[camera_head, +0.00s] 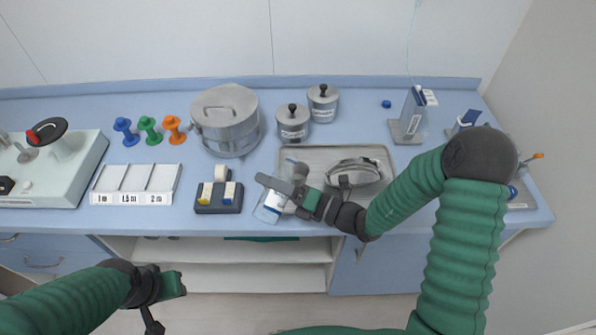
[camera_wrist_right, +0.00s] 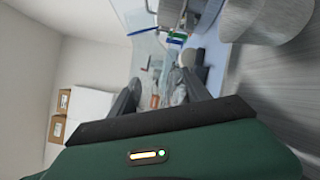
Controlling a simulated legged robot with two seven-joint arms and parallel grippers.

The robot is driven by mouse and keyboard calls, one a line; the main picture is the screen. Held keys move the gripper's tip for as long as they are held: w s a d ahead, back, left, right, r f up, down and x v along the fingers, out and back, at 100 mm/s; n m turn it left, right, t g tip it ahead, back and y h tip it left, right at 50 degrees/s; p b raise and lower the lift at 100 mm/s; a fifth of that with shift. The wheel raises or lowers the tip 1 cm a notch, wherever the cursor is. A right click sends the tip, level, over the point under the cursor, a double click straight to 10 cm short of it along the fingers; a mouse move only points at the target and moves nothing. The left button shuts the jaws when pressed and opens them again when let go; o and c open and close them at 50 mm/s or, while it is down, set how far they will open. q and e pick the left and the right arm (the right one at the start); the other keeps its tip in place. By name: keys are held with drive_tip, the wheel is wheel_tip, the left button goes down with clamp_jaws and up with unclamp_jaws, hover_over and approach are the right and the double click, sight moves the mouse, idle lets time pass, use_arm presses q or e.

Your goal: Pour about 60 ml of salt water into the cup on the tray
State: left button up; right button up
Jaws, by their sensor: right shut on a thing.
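My right gripper (camera_head: 277,188) is shut on a clear bottle with a blue-and-white label (camera_head: 269,208), at the front left of the metal tray (camera_head: 335,152). The bottle looks tilted; its mouth is hidden by the gripper. The cup (camera_head: 295,170) appears as a small clear-grey shape on the tray's left part, just behind the gripper. Its contents cannot be made out. The right wrist view shows the two fingers (camera_wrist_right: 160,95) with a clear thing between them. My left gripper (camera_head: 165,300) hangs low at the front left, away from the counter; its jaws are unclear.
A metal kidney dish (camera_head: 355,174) lies on the tray, partly behind my right arm. Two lidded canisters (camera_head: 292,122) and a large pot (camera_head: 227,118) stand behind. A dark block with yellow pieces (camera_head: 219,197) and a white divided tray (camera_head: 136,184) are left.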

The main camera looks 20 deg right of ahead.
drive_tip(key=shift+s+r+m, duration=0.1)
drive_tip(key=shift+r+m, duration=0.3)
drive_tip(key=shift+m, duration=0.2)
drive_tip(key=shift+r+m+p, duration=0.2)
drive_tip(key=shift+m+p, duration=0.1)
drive_tip(key=shift+p, duration=0.35)
drive_tip(key=shift+w+d+f+m+p, duration=0.25)
drive_tip(key=shift+m+p, duration=0.25)
drive_tip(key=shift+p, duration=0.25)
drive_tip(key=shift+f+m+p, duration=0.1)
drive_tip(key=shift+m+p, duration=0.6)
drive_tip(key=shift+p, duration=0.2)
drive_tip(key=shift+a, duration=0.1)
drive_tip(key=shift+m+p, duration=0.3)
drive_tip(key=shift+p, duration=0.1)
drive_tip(key=shift+s+a, duration=0.1)
drive_tip(key=shift+a, duration=0.05)
